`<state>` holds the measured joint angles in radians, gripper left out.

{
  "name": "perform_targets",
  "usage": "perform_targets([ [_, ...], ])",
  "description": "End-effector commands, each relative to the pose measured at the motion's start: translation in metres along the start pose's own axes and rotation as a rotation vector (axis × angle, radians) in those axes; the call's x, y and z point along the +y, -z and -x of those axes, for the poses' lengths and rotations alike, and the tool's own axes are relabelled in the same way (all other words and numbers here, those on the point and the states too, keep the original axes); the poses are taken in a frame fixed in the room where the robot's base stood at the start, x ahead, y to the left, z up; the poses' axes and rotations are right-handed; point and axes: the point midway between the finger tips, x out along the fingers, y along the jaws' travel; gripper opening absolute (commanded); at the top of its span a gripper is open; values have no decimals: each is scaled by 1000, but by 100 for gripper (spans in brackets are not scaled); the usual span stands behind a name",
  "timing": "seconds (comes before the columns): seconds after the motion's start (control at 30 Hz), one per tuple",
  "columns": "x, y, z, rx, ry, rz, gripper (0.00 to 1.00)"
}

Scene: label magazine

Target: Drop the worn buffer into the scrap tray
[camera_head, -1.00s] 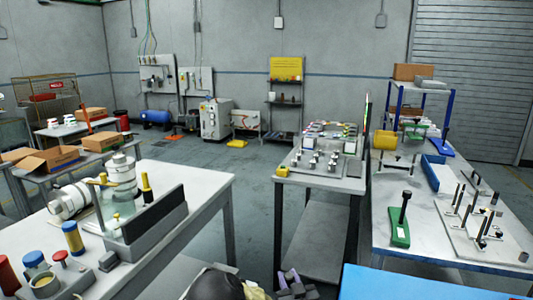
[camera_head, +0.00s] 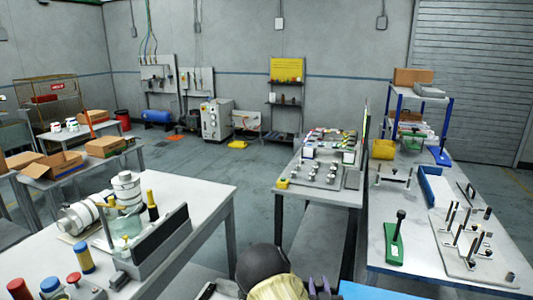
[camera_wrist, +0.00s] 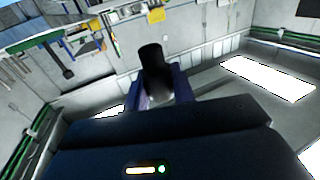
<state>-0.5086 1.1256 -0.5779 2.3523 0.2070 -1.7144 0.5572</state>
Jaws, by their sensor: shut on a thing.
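My gripper (camera_head: 322,287) shows only partly at the bottom of the head view, as purple-blue fingers beside the dark rounded end of my arm. In the wrist view, its blue fingers (camera_wrist: 165,88) are shut on a dark, round-ended cylinder (camera_wrist: 152,66), which looks like the worn buffer. The cylinder stands out beyond the fingers, and its lower part is hidden between them. A blue-edged tray (camera_head: 428,187) lies on the right table. I cannot tell whether it is the scrap tray.
The right table (camera_head: 425,225) carries a green-based upright tool (camera_head: 396,242) and a plate with several posts (camera_head: 468,250). A middle table holds a fixture board (camera_head: 318,170). The left bench (camera_head: 195,215) has jars and cylinders. A floor aisle lies between the left bench and middle table.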

Motion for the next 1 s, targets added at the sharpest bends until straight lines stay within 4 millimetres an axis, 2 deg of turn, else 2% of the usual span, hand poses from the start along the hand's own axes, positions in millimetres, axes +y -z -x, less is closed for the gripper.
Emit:
perform_targets([
  [0.27, -2, -7, 2, 0, -43, 2, 4],
  [0.6, -2, -35, 24, 0, -270, 1, 4],
  [1.0, 0, -38, 28, 1, -301, 0, 4],
])
